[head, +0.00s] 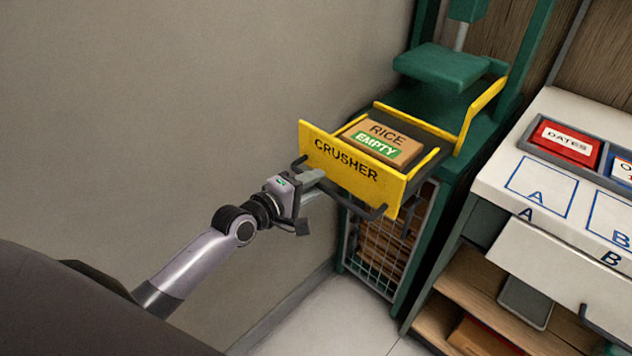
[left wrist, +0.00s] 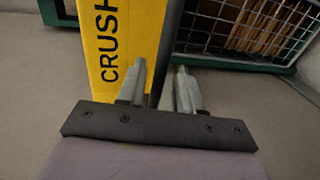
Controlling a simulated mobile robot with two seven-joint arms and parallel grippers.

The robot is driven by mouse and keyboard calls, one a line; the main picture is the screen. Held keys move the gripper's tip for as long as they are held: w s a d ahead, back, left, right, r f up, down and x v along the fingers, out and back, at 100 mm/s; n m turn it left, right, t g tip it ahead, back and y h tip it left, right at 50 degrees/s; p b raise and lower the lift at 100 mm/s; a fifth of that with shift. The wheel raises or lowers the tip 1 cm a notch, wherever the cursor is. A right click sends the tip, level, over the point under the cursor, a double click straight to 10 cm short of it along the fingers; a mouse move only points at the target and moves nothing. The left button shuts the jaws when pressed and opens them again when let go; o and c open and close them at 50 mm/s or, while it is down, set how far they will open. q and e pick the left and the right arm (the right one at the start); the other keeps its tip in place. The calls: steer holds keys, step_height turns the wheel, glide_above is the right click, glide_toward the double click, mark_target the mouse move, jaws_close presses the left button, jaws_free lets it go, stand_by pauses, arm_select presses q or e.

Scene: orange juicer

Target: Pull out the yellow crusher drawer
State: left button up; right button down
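The yellow crusher drawer (head: 352,171) stands out from the green press frame, its front lettered CRUSHER. It holds a brown box (head: 383,140) marked RICE and EMPTY. A dark bar handle (head: 372,211) runs along the lower front. My left gripper (head: 312,182) is at the left part of this handle. In the left wrist view, the gripper (left wrist: 162,80) has its fingers apart, with the dark handle bar (left wrist: 169,45) between them and some gap showing. The yellow drawer front (left wrist: 112,45) is beside the left finger. My right gripper is not in view.
The green press plate (head: 440,68) is above and behind the drawer. A wire-mesh bin (head: 375,258) is below it. A white counter (head: 530,185) with red dates box (head: 567,142) stands at right. A plain wall is at left; floor in front is clear.

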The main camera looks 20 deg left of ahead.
arm_select(q)
steer(key=shift+v, duration=2.85)
steer(key=s+d+f+m+g+y, duration=0.1)
steer(key=s+d+f+m+g, duration=0.1)
steer(key=s+f+m, duration=0.6)
steer(key=s+d+f+m+g+y, duration=0.2)
steer(key=s+f+m, duration=0.6)
steer(key=s, duration=0.4)
steer(key=shift+d+f, duration=0.15)
steer(key=shift+f, duration=0.15)
